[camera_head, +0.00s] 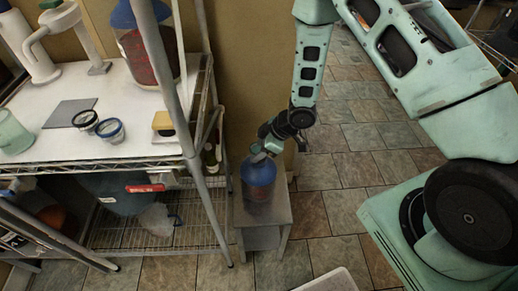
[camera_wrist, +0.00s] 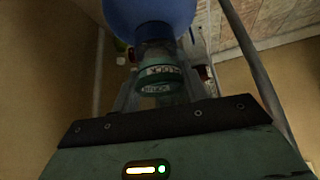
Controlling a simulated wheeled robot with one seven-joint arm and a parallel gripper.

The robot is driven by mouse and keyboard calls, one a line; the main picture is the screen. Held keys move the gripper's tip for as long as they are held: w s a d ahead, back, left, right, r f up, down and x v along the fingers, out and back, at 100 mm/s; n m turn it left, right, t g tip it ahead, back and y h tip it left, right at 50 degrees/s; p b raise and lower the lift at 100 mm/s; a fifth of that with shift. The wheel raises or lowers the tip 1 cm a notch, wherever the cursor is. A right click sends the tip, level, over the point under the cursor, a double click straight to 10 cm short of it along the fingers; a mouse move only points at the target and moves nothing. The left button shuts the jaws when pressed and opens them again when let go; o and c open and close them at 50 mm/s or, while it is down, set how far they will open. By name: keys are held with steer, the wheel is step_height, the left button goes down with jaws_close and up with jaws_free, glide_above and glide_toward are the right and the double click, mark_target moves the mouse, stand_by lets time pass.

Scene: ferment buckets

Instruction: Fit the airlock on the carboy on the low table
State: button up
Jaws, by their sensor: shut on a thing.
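The carboy (camera_head: 257,193), with a blue upper part and a darker lower part, stands upright on the low grey table (camera_head: 283,211). My gripper (camera_head: 262,154) is right above the carboy's top. In the wrist view, the blue carboy (camera_wrist: 150,14) shows at the top edge. Between my fingers (camera_wrist: 158,92) is a small round piece with green and pale lettered bands, which I take to be the airlock (camera_wrist: 157,76). My gripper is shut on it. It lines up with the carboy's mouth; whether it is seated there I cannot tell.
A wire rack (camera_head: 196,100) stands close on the left, with a post near the low table. A wall is behind; tiled floor (camera_head: 325,215) is free to the right.

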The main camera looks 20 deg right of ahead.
steer(key=shift+f, duration=0.15)
stand_by(0.8)
steer(key=o, duration=1.7)
steer(key=shift+r+p, duration=3.2)
steer(key=shift+r, duration=0.3)
